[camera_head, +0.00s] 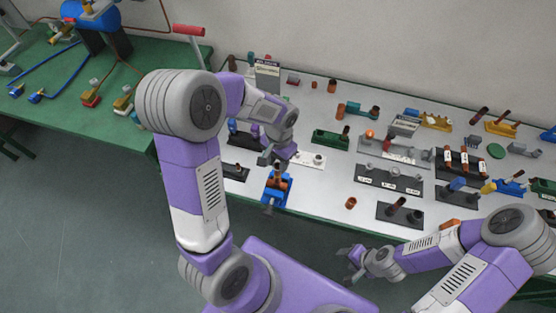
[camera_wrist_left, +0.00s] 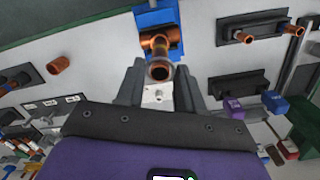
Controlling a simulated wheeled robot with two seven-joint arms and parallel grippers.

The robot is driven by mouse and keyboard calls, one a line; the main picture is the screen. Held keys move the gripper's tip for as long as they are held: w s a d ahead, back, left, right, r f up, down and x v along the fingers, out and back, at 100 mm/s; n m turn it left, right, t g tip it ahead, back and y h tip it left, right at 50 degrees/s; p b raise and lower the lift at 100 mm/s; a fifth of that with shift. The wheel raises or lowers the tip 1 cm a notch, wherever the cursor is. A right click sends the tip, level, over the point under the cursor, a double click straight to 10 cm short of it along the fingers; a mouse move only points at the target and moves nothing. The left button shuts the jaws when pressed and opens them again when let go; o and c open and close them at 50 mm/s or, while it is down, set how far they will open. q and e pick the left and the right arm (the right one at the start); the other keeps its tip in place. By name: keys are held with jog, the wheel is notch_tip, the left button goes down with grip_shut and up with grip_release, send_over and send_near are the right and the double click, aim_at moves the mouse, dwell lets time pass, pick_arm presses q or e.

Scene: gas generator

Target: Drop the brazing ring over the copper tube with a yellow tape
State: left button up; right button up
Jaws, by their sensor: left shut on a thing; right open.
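A copper tube fitting (camera_head: 279,184) stands in a blue holder (camera_head: 268,195) near the front left of the white table. In the left wrist view the copper fitting (camera_wrist_left: 158,42) and the blue holder (camera_wrist_left: 151,18) are just beyond the fingertips. My left gripper (camera_head: 274,158) is above the holder in the head view. Its fingers (camera_wrist_left: 160,74) are shut on a thin ring (camera_wrist_left: 159,73). The ring overlaps the tube's near end in view; I cannot tell whether it is around it or above it. No yellow tape is distinguishable on this fitting. My right gripper (camera_head: 351,263) is open and empty before the table's front edge.
A white plate with small fittings (camera_head: 312,160) and a green holder (camera_head: 328,139) are close to the right of my left gripper. A dark stand with tubes (camera_head: 400,213) is farther right. A loose copper piece (camera_head: 351,202) lies near the front edge, with bare table around it.

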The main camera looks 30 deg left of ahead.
pick_arm(q)
jog(key=o, duration=0.8)
jog(key=r, duration=0.5)
jog(key=r+p, duration=0.1)
jog(key=r, duration=0.1)
jog(key=shift+w+r, duration=0.3)
